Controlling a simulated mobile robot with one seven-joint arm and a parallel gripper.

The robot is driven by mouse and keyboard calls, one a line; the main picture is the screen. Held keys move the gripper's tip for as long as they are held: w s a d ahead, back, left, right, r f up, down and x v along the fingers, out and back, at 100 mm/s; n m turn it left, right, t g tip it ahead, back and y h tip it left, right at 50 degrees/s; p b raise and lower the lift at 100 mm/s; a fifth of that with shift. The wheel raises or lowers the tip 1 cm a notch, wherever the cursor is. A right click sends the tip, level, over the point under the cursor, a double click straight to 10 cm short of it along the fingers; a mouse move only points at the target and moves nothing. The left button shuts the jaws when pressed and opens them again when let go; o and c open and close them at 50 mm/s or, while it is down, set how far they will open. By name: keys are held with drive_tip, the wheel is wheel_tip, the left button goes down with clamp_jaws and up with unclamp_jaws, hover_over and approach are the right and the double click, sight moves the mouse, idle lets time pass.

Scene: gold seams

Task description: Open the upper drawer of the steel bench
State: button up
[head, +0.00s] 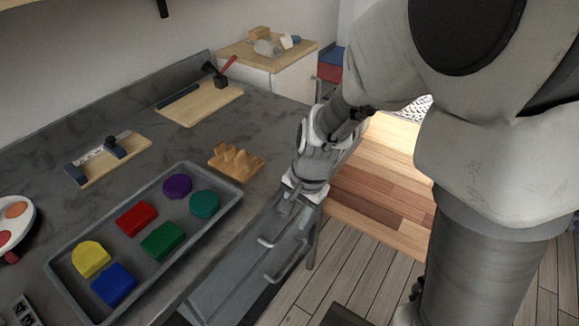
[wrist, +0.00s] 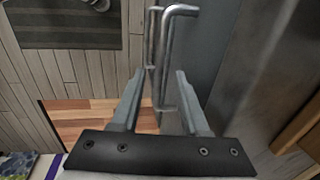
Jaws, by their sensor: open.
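The steel bench (head: 185,138) fills the left and middle of the head view. Its front face (head: 235,262) is seen at a steep angle and carries bar handles one above the other. The upper drawer's handle (head: 266,241) sticks out just below the bench edge, and a lower handle (head: 272,279) shows under it. My gripper (head: 291,207) points down at the front of the bench, near its far end. In the wrist view my gripper (wrist: 158,74) is open, with a metal bar handle (wrist: 167,62) between its fingers. I cannot tell whether they touch.
On the bench lie a grey tray (head: 66,262) with several coloured blocks, a wooden toothed piece (head: 236,161) and tool boards (head: 200,102). A white cabinet (head: 283,75) stands beyond. Wooden floor (head: 345,262) lies open before the bench.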

drive_tip(key=shift+f, duration=0.35)
clamp_jaws()
idle(1.2)
